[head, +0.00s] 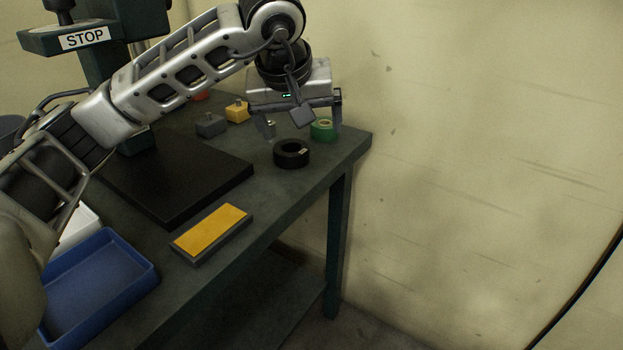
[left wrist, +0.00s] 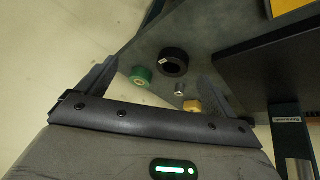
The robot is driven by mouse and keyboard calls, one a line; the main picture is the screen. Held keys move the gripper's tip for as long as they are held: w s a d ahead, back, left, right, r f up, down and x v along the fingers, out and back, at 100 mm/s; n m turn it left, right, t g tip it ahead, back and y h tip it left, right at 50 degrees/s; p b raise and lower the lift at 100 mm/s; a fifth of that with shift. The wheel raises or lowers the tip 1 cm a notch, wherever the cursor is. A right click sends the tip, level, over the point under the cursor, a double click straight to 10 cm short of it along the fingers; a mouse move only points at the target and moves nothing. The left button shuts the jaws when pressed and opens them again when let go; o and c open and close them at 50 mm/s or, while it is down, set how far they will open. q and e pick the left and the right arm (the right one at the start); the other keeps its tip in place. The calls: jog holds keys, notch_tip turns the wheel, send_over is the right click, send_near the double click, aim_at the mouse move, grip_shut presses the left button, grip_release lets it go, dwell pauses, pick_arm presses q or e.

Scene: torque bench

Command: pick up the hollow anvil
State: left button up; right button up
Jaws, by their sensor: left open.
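A small grey metal cylinder (left wrist: 180,89) with a dark hollow end, which I take to be the hollow anvil, stands on the bench in the left wrist view. In the head view the small cylinder (head: 270,128) shows partly, close behind a finger of my left gripper (head: 303,124). My left gripper is open and empty above the bench's far right corner. In the left wrist view, the cylinder lies between the lines of the fingers of the gripper (left wrist: 158,72), nearer the right finger. My right gripper is not in view.
A black tape roll (head: 291,154) and a green tape roll (head: 323,130) stand close by. A yellow block (head: 237,111) and a grey block (head: 210,125) are left of the gripper. A black plate (head: 185,205), an orange-topped pad (head: 212,232) and a blue tray (head: 150,283) lie nearer.

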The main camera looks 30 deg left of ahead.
pick_arm(q)
jog(key=a+r+y, duration=0.2)
jog(key=a+r, duration=0.1)
jog(key=a, duration=0.1)
jog(key=b, duration=0.3)
send_near(291, 145)
jog(key=f, duration=0.2)
jog(key=shift+s+a+f, duration=0.25)
jog(key=shift+a+f, duration=0.05)
jog(key=shift+a, duration=0.05)
jog(key=x, duration=0.2)
jog(key=d+x, duration=0.1)
jog(key=x, duration=0.1)
jog(key=shift+w+f+b, duration=0.1)
jog(key=shift+f+b, duration=0.25)
jog(key=shift+f, duration=0.05)
jog(key=shift+w+a+f, duration=0.15)
jog(key=shift+f, duration=0.1)
jog(key=c, duration=1.6)
jog(key=shift+w+r, duration=0.1)
jog(key=shift+r, duration=0.1)
jog(key=shift+c, duration=0.2)
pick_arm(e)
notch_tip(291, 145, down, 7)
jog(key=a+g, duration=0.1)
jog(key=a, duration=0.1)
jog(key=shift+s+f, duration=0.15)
